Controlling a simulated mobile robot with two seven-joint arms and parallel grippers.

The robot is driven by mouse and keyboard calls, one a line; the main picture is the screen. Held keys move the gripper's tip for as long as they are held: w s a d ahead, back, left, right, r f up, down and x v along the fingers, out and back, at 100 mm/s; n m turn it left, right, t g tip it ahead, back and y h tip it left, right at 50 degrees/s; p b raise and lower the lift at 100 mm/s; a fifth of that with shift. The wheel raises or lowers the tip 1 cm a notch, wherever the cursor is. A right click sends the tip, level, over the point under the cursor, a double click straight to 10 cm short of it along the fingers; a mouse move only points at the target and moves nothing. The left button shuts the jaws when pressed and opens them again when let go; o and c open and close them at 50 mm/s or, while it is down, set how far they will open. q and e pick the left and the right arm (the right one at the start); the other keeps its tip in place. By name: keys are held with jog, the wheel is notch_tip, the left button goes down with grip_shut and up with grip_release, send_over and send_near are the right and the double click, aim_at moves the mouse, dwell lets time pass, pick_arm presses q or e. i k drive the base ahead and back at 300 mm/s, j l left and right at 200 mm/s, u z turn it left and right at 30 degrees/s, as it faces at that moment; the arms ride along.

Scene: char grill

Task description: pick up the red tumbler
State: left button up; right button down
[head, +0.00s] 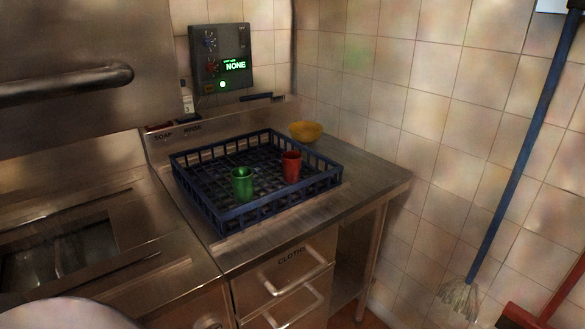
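The red tumbler (291,167) stands upright inside the blue dish rack (228,220), toward its right side. A green tumbler (242,184) stands upright in the same rack, to the left of the red one and nearer the front. The two tumblers are apart. The base of the red tumbler is partly hard to make out against the dark rack. Neither of my grippers shows in the head view.
The rack sits on a steel counter (365,189) with a yellow bowl (306,131) behind it. A control panel (221,58) hangs on the wall. A sink (60,250) lies to the left. A blue-handled mop (520,150) leans at the right. Drawers are below the counter.

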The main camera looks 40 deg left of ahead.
aim_at(291, 160)
jog(key=l+u, duration=0.1)
jog(key=u, duration=0.55)
